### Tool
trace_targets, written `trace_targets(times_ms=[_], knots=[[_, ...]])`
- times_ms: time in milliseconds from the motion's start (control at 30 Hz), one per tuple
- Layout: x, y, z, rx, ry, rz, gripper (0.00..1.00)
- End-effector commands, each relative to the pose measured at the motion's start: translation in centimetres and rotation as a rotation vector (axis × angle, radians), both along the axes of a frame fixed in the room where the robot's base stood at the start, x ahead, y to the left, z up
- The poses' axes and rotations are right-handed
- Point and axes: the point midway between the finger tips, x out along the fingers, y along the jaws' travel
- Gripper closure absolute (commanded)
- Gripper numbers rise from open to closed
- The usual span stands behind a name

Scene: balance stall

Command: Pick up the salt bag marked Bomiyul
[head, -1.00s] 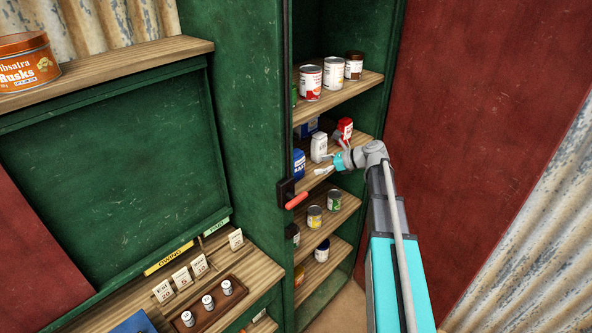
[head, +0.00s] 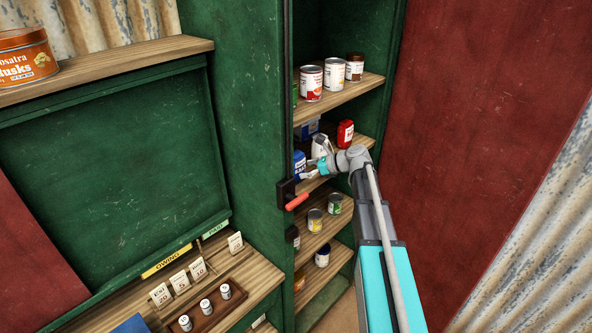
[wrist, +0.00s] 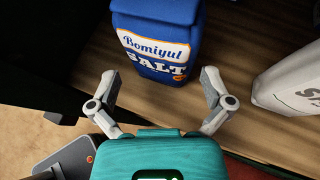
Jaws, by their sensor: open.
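The blue salt bag marked Bomiyul (wrist: 158,42) stands upright on a wooden shelf in the wrist view, straight ahead of my gripper (wrist: 161,92). My gripper is open, with its two fingers spread and nothing between them. The bag lies just beyond the fingertips and does not appear to be touched. In the head view the blue bag (head: 299,163) stands at the left front of the second shelf. My gripper (head: 309,170) is close at its right, and its fingers partly overlap the bag.
A white bag (wrist: 291,83) stands close on the right. A red bag (head: 345,133) is farther right on the same shelf (head: 362,143). Cans (head: 311,82) stand on the shelf above.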

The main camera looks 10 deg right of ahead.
Motion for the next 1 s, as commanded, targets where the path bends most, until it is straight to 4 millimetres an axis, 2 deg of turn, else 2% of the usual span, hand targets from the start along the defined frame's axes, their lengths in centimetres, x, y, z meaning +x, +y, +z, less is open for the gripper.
trace_targets(times_ms=[333, 967, 1000], knots=[[1.9, 2.9, -1.6, 0.000, 0.000, 0.001, 0.00], [2.0, 3.0, -1.6, 0.000, 0.000, -0.001, 0.00], [2.0, 3.0, -1.6, 0.000, 0.000, -0.001, 0.07]])
